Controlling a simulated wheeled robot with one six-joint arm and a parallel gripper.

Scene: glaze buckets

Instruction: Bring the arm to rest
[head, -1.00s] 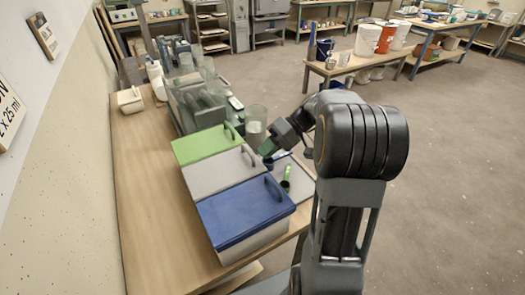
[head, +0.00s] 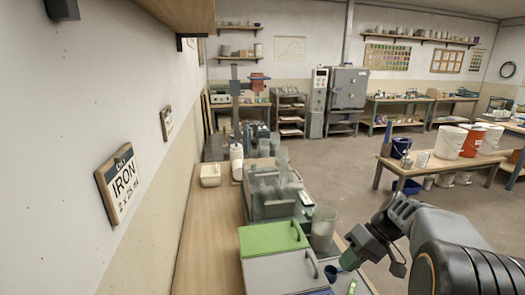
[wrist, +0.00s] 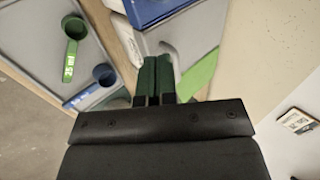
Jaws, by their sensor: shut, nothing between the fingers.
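My gripper (head: 350,261) is shut and empty, with its green fingers pressed together. It hangs over the right side of the bench, beside the lidded bins. In the wrist view the closed fingers (wrist: 155,78) point towards the bins. A green scoop (wrist: 74,28) marked 25 ml and a blue scoop (wrist: 103,76) lie on a grey tray (wrist: 35,22), to the left of the fingers and apart from them. In the head view the blue scoop (head: 331,273) shows close to my gripper, and the green scoop (head: 352,287) is near the lower edge.
Green-lidded (head: 272,237) and grey-lidded (head: 283,271) bins stand left of my gripper; a blue lid (wrist: 160,10) shows in the wrist view. A clear container (head: 323,229) stands behind the tray. A low bench with buckets (head: 450,142) is at right. Open floor lies between.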

